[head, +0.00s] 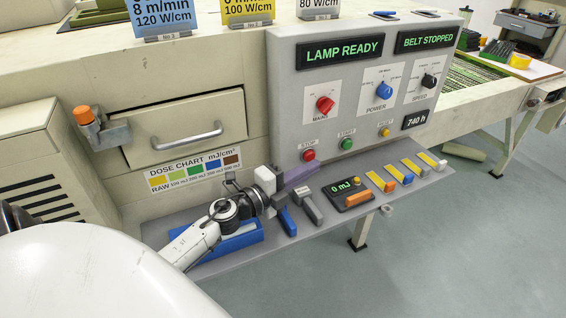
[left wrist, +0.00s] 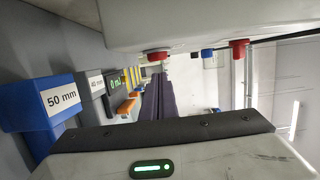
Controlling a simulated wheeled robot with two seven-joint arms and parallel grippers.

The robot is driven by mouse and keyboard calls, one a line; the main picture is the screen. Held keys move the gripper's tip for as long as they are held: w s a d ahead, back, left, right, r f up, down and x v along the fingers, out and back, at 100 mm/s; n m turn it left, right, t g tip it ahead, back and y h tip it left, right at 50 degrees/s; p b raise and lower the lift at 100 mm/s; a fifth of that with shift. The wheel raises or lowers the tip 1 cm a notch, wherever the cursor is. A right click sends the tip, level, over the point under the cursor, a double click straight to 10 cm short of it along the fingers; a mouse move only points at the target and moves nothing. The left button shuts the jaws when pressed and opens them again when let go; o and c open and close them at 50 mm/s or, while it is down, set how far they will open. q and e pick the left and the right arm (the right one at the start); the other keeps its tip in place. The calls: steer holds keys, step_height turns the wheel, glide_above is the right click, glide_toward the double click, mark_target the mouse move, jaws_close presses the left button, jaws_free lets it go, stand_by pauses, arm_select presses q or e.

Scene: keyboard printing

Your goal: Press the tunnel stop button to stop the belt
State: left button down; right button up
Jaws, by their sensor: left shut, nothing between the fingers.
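The red stop button (head: 309,155) is at the lower left of the grey control panel, under a STOP label. My left gripper (head: 308,168) is shut and empty, its purple fingers just below the button in the head view. In the left wrist view the shut fingers (left wrist: 163,98) lie below a red button (left wrist: 158,56) that looks like the stop button. I cannot tell whether they touch it. The belt display (head: 426,39) reads BELT STOPPED. My right gripper is in neither view.
The green start button (head: 346,144) is right of the stop button. Below, the shelf holds a grey-handled tool (head: 309,206), a meter (head: 347,190) reading 0 mJ and several labelled strips. A blue block marked 50 mm (left wrist: 45,110) is close in the wrist view.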

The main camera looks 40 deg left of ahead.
arm_select(q)
steer(key=s+b, duration=0.1)
steer(key=s, duration=0.9)
steer(key=shift+s+b, duration=0.2)
steer(key=shift+b, duration=0.1)
